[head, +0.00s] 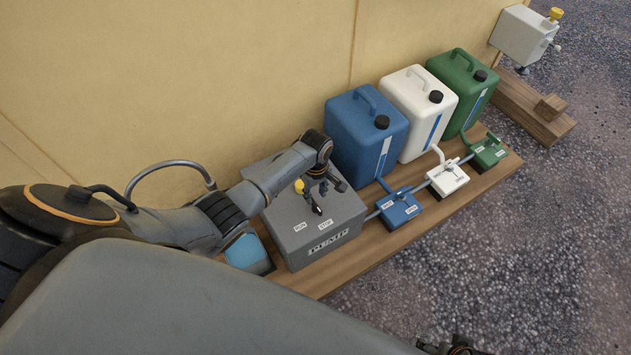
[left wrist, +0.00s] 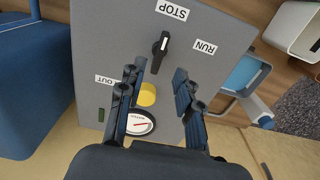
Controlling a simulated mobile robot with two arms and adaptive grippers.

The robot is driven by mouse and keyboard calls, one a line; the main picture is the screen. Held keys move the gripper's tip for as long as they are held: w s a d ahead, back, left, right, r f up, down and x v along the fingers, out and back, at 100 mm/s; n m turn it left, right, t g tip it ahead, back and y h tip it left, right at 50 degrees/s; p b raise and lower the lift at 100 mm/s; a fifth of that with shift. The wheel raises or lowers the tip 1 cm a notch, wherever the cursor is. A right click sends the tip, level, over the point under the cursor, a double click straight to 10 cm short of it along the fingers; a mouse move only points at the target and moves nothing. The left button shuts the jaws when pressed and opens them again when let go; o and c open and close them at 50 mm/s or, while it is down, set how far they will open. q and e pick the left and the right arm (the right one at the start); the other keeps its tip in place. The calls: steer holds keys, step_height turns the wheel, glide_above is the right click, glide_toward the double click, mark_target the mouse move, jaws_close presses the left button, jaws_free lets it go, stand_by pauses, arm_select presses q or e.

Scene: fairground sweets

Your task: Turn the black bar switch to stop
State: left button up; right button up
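The black bar switch (left wrist: 160,53) stands on top of the grey pump box (head: 325,245); it also shows in the head view (head: 316,208). In the left wrist view its white-marked end points toward the STOP label (left wrist: 172,9), and the RUN label (left wrist: 205,47) is off to its right. My left gripper (left wrist: 159,78) is open over the box, its fingers apart, with the switch just beyond the fingertips and apparently untouched. It also shows in the head view (head: 321,186). A dark part of my right gripper (head: 459,346) shows at the bottom edge, mostly cut off.
A yellow knob (left wrist: 147,94) and a round gauge (left wrist: 140,121) sit on the box near my left fingers. Blue (head: 362,140), white (head: 420,112) and green (head: 463,92) canisters stand behind small valve boxes on the plank (head: 365,262). A light blue container (head: 246,251) is left of the pump.

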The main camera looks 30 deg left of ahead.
mark_target(316, 205)
arm_select(q)
step_height(316, 205, up, 6)
steer(key=shift+f, duration=0.1)
stand_by(0.6)
